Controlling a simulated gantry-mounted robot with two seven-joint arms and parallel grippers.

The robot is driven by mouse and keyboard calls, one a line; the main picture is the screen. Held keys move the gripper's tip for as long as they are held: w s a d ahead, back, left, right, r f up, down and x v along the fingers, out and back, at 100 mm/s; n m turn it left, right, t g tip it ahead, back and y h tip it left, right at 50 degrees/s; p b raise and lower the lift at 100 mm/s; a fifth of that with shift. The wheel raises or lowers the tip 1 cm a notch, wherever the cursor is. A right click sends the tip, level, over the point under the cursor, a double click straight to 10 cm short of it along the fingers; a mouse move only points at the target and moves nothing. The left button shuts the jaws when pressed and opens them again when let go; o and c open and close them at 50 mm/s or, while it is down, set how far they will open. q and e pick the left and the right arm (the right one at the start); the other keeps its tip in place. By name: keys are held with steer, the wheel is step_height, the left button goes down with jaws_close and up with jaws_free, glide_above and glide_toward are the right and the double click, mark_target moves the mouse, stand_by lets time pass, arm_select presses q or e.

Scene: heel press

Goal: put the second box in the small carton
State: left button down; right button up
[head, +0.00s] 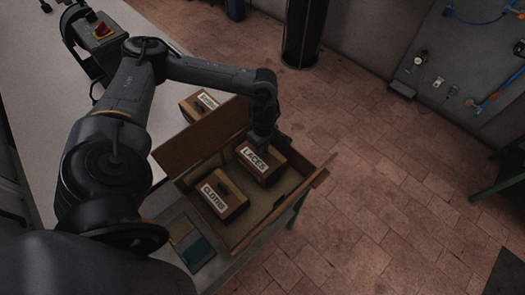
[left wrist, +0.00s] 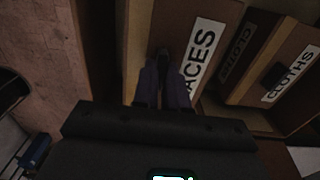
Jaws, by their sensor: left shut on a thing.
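The open small carton (head: 258,213) stands at the table's edge with its flaps spread. The box labelled CLOTHS (head: 222,186) sits inside it, toward the near left. The box labelled LACES (head: 260,173) is in the carton's far right part, beside the CLOTHS box; I cannot tell if it touches the floor. My left gripper (head: 262,143) is above the LACES box, shut on its dark knob. In the left wrist view the fingers (left wrist: 163,85) close around that knob, with the LACES label (left wrist: 203,50) beside them and the CLOTHS box (left wrist: 295,55) to the right. My right gripper is out of view.
A third labelled box (head: 190,112) stands on the pale table (head: 45,85) behind the carton's raised flap (head: 200,137). A dark teal pad (head: 195,247) lies near the carton's left side. A dark cylinder (head: 304,32) stands on the brick floor beyond.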

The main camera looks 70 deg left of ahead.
mark_target(261, 158)
arm_select(q)
steer(key=shift+f, duration=1.55)
steer(key=shift+f, duration=0.15)
steer(key=c, duration=1.6)
jaws_free()
steer(key=shift+f+b, duration=0.1)
steer(key=shift+b, duration=0.2)
steer(key=o, duration=0.4)
steer(key=shift+o, duration=0.2)
steer(key=shift+r, duration=0.2)
